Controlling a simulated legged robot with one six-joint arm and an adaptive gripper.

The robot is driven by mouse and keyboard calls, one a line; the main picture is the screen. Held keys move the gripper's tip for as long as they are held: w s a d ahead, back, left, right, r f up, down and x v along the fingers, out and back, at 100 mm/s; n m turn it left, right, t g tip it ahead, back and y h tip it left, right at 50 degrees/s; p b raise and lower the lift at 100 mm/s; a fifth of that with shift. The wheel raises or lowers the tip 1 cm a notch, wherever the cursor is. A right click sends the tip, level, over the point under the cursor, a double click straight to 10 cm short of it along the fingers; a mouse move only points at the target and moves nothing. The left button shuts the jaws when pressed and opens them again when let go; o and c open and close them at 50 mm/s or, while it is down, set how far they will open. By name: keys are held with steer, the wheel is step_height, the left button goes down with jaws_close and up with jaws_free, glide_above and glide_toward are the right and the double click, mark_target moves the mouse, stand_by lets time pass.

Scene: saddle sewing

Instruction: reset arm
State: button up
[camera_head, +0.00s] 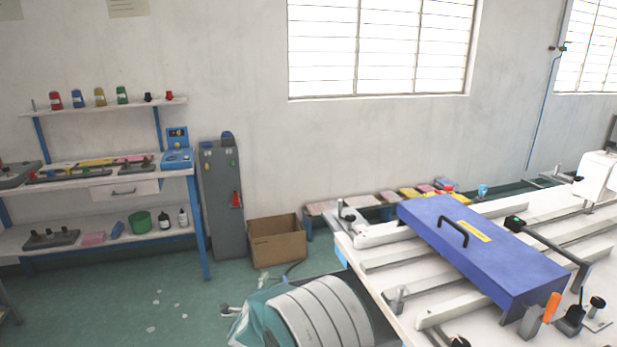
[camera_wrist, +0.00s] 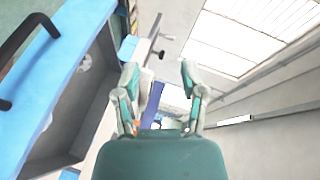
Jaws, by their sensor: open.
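My gripper (camera_wrist: 160,88) shows in the wrist view with its two fingers spread apart. It is open and nothing is between the fingertips. Behind it in that view are the room wall, a bright window and part of a white bench with a blue item, all tilted.
A white work table with a blue cover (camera_head: 480,245) and black handle stands at right. A cardboard box (camera_head: 276,241), a grey cabinet (camera_head: 222,200) and shelves (camera_head: 95,228) line the wall. Green floor is open at left.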

steer(key=s+d+r+n+g+y, duration=0.2)
steer(key=s+d+r+n, duration=0.35)
steer(key=r, duration=0.35)
steer(key=s+d+r+n+g+y, duration=0.2)
steer(key=s+d+r+n, duration=0.2)
steer(key=s+d+r, duration=0.3)
steer(key=s+d+n+g+h, duration=0.1)
steer(key=s+d, duration=0.3)
steer(key=s, duration=0.5)
steer(key=s+d+n+g+h, duration=0.1)
steer(key=s+d+n+g, duration=0.2)
steer(key=s, duration=0.6)
steer(key=s+d+n+g+h, duration=0.1)
steer(key=s+d+n, duration=0.1)
steer(key=s+d, duration=0.5)
steer(key=shift+s+r+g, duration=0.15)
steer(key=shift+s+g, duration=0.25)
steer(key=shift+s, duration=0.75)
